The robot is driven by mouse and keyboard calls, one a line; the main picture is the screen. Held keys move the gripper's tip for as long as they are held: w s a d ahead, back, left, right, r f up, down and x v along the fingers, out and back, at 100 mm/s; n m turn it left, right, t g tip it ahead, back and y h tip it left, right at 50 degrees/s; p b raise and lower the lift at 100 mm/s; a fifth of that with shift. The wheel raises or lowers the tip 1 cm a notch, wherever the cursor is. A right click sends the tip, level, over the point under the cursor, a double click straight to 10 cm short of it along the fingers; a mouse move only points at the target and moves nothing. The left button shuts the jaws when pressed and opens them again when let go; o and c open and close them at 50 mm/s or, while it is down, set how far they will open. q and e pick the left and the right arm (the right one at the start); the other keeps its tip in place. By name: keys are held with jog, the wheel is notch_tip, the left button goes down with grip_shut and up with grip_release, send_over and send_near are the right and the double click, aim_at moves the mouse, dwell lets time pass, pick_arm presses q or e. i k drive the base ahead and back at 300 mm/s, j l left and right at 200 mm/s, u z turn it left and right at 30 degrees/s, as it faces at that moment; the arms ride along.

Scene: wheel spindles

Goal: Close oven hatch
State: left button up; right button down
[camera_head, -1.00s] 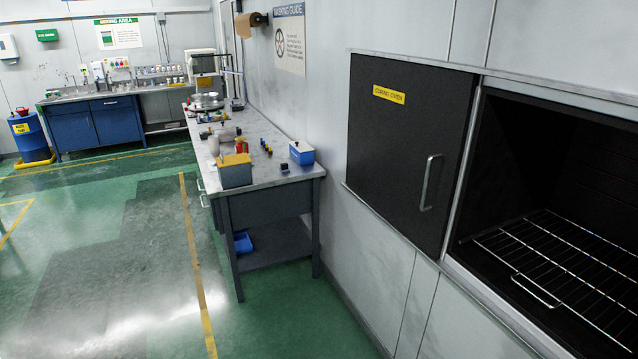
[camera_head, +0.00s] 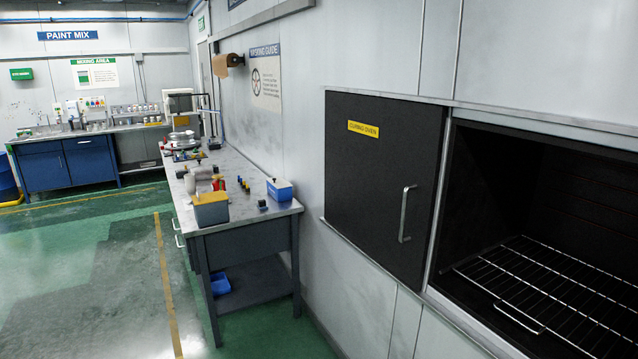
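The oven hatch (camera_head: 372,195) is a dark sliding-type panel with a yellow "Curing Oven" label (camera_head: 363,129) and a vertical silver handle (camera_head: 405,213) near its right edge. It sits left of the oven opening. The oven cavity (camera_head: 505,190) at the right stands uncovered, with a wire rack (camera_head: 560,290) inside. The right part of the oven is cut off by the picture edge. Neither of my grippers shows in the head view.
Blue cabinets (camera_head: 65,168) stand at the back. The green floor at left is clear.

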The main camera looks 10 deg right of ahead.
aim_at(383, 156)
jog(key=i+z, duration=0.2)
jog(key=z, duration=0.3)
jog(key=i+j+z, duration=0.1)
jog(key=z, duration=0.4)
jog(key=i+j, duration=0.05)
jog(key=i, duration=0.05)
